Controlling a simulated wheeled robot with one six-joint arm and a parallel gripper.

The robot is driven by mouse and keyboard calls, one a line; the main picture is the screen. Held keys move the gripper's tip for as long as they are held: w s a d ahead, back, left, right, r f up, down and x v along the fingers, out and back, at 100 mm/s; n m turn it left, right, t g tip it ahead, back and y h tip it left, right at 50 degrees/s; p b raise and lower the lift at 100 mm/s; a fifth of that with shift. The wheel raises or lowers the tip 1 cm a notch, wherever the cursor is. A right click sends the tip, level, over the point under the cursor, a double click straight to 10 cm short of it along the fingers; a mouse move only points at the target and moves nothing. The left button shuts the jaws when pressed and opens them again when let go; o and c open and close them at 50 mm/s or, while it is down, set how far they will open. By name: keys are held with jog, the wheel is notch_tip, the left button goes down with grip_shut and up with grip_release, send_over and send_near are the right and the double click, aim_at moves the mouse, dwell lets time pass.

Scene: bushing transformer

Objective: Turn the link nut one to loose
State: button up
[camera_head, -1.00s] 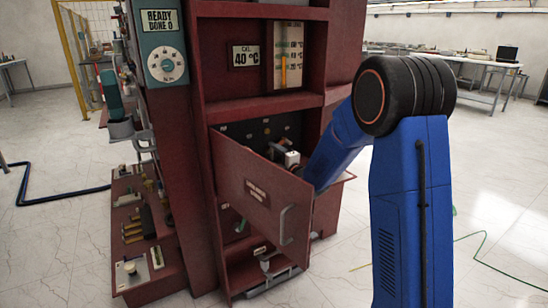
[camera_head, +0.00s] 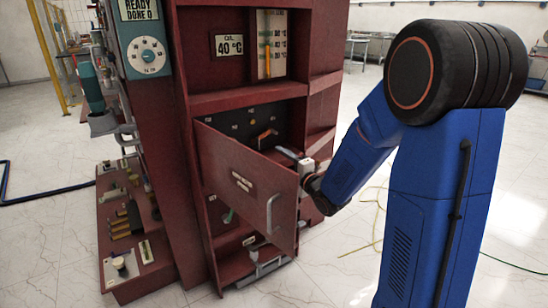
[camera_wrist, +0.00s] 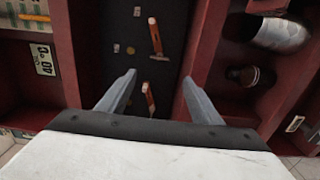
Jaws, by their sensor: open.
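In the wrist view, a dark panel (camera_wrist: 118,58) sits recessed between red walls. It carries two orange links (camera_wrist: 155,38) and (camera_wrist: 148,97) and small round and square pieces. I cannot tell which piece is link nut one. My gripper (camera_wrist: 160,80) is open, its two grey fingers spread toward the panel with the lower link between them in the picture. I see nothing held. In the head view, my gripper (camera_head: 298,160) is at the right side of the open compartment, by the door's upper right edge. The panel (camera_head: 240,122) and one orange link (camera_head: 264,135) show above the door.
A shelf with bushing-like parts (camera_wrist: 280,35) lies right in the wrist view. Clear floor (camera_head: 310,275) lies right of the cabinet.

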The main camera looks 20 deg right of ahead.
jog(key=shift+v, duration=1.1)
jog(key=s+d+r+m+g+h, duration=0.1)
jog(key=s+d+m+g+h, duration=0.2)
jog(key=s+m, duration=0.35)
jog(key=s+d+r+m+g+h, duration=0.1)
jog(key=s+d+m+g+h, duration=0.15)
jog(key=s+m, duration=0.45)
jog(key=s+a+m+g, duration=0.1)
jog(key=s+m+g, duration=0.2)
jog(key=s, duration=1)
jog(key=s+a+f+m+g, duration=0.1)
jog(key=s+m+g, duration=0.3)
jog(key=s, duration=0.9)
jog(key=shift+s+a+f+m, duration=0.4)
jog(key=shift+a+m, duration=0.15)
jog(key=shift+a, duration=0.2)
